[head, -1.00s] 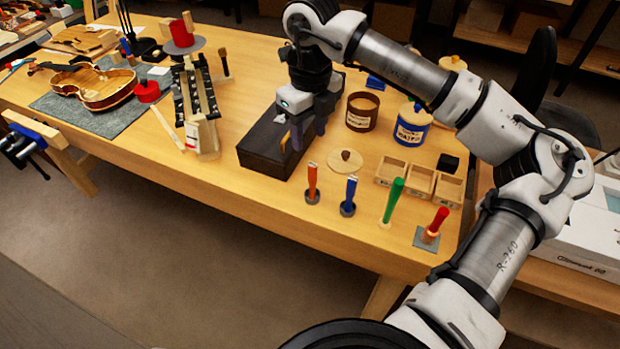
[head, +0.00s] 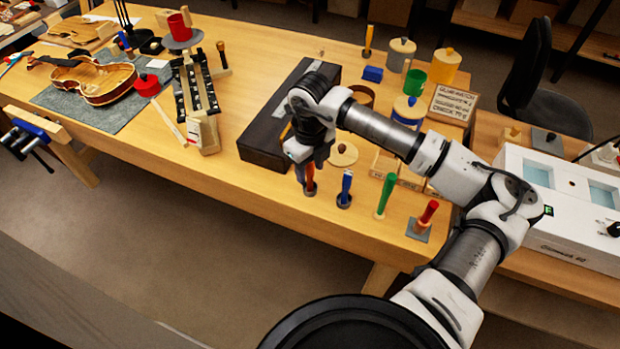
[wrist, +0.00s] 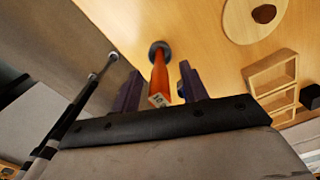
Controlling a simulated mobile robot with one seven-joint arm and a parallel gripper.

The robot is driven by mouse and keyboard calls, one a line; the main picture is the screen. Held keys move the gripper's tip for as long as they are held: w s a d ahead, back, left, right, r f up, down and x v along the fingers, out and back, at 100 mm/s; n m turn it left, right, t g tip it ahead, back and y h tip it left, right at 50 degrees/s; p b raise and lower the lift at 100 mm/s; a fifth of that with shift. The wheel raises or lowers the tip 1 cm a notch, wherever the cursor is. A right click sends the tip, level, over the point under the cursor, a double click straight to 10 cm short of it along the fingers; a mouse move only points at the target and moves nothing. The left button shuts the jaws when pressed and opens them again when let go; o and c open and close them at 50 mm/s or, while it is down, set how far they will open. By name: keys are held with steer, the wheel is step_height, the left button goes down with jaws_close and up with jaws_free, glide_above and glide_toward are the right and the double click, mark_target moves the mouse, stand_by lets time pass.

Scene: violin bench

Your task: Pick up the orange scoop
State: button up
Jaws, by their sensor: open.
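The orange scoop (head: 309,180) stands upright, handle up, in a small dark round holder near the front edge of the bench. My gripper (head: 305,182) is at its handle and hides part of it in the head view. In the wrist view the orange handle (wrist: 159,80) lies between the two open fingers of my gripper (wrist: 160,74). Gaps show on both sides, so the fingers do not appear to grip it. The handle's pale labelled end is nearest the camera, and the round holder is beyond the fingertips. The scoop's lower end is hidden in the holder.
A blue-handled tool (head: 345,188) stands close right of the scoop, then a green one (head: 385,195) and a red one (head: 426,215). A long dark box (head: 262,150) lies close on the left. A round wooden lid (head: 343,154) and small wooden trays (wrist: 272,78) are behind.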

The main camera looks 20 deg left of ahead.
steer(key=shift+f, duration=0.35)
steer(key=shift+c, duration=0.4)
jaws_close()
steer(key=shift+r, duration=0.2)
